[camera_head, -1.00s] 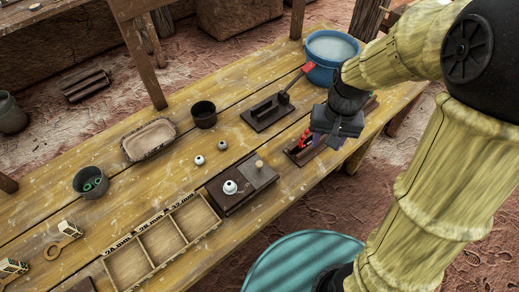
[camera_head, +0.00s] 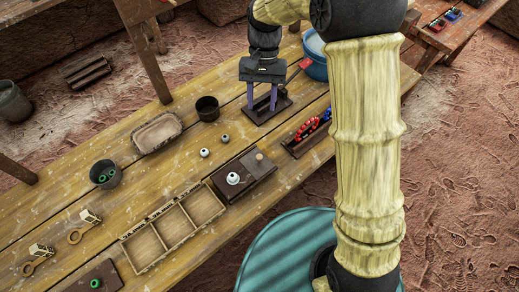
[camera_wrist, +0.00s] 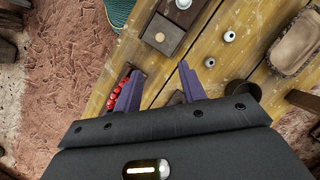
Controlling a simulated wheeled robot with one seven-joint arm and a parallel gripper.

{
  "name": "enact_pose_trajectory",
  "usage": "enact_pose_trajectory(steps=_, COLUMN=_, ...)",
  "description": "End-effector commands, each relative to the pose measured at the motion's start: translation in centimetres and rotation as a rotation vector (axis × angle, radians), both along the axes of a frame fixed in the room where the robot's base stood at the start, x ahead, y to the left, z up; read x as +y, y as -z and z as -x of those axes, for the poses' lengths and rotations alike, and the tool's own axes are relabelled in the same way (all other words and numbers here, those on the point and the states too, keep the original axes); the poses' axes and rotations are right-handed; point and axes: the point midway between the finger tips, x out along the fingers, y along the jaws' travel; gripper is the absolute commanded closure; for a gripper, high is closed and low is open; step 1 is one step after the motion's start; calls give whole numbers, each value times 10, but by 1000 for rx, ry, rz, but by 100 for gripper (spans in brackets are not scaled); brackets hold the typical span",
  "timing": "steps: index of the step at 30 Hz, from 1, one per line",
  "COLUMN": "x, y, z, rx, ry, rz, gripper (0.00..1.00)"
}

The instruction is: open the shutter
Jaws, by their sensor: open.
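No part is labelled as the shutter. A dark wooden box (camera_head: 262,176) on the bench has a flat panel with a small light knob (camera_head: 259,156) and a white knobbed piece (camera_head: 233,178); this may be the shutter. The box also shows at the top of the wrist view (camera_wrist: 151,14). A dark base (camera_head: 287,103) with a red-ended lever (camera_head: 306,64) stands farther back, partly hidden by my gripper. My gripper (camera_head: 261,108) points down over this base, purple fingers apart and empty. It also shows in the wrist view (camera_wrist: 159,70); contact is unclear.
A rack of red and blue pieces (camera_head: 312,129) lies right of the box. A blue bucket (camera_head: 315,68) stands behind the lever.

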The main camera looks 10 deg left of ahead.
Motion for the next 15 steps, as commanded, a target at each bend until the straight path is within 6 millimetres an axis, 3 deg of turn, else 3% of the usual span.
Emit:
enact_pose_trajectory(steps=5, x=-1, y=18, z=8, rx=4, ry=-1, rz=2, gripper=59)
enact_pose_trajectory(steps=15, x=-3, y=72, z=31, rx=4, ry=1, rz=2, gripper=59)
